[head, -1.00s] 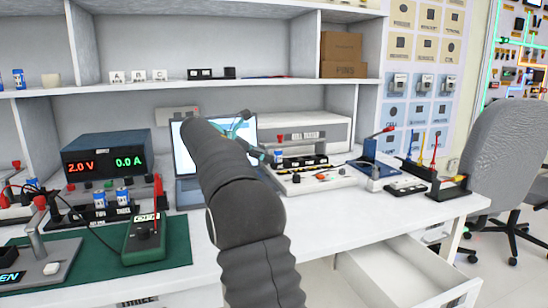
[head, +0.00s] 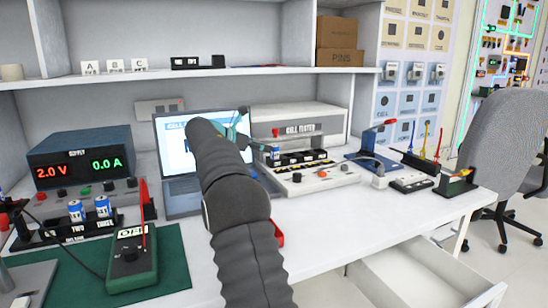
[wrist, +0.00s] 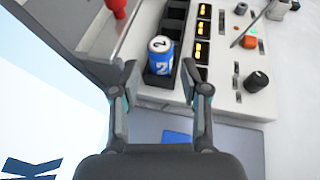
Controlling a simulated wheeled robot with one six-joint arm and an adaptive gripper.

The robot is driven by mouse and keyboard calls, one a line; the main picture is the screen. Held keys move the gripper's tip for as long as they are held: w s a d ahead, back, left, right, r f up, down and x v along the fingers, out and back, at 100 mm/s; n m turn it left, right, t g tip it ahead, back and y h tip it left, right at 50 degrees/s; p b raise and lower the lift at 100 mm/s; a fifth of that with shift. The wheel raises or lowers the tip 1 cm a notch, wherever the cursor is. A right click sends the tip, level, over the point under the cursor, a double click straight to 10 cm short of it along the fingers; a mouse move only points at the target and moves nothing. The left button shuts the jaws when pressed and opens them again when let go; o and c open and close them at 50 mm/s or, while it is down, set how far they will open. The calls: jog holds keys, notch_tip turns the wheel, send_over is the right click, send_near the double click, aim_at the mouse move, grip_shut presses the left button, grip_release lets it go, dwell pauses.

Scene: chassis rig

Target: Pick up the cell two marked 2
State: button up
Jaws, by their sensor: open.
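The cell marked 2 (wrist: 160,56), blue with a white top, stands in a slot of a black holder (wrist: 172,26) in the wrist view. In the head view a small blue cell (head: 275,153) shows in the holder in front of the cell tester (head: 300,130). My gripper (wrist: 160,76) is open and empty. Its fingers reach toward the cell from the near side, with the tips to its left and right; I cannot tell whether they touch it. In the head view my gripper (head: 240,132) is partly hidden by my arm.
The tester's panel with knobs (wrist: 258,80) lies right of the holder, and a red-topped post (wrist: 118,8) rises at left. A laptop (head: 180,185) stands behind my arm. Two other blue cells (head: 77,210) stand in a rack at left. A drawer (head: 420,270) is open below.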

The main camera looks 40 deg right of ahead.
aim_at(274, 150)
jog(key=shift+x, duration=3.1)
jog(key=shift+a, duration=0.1)
grip_shut()
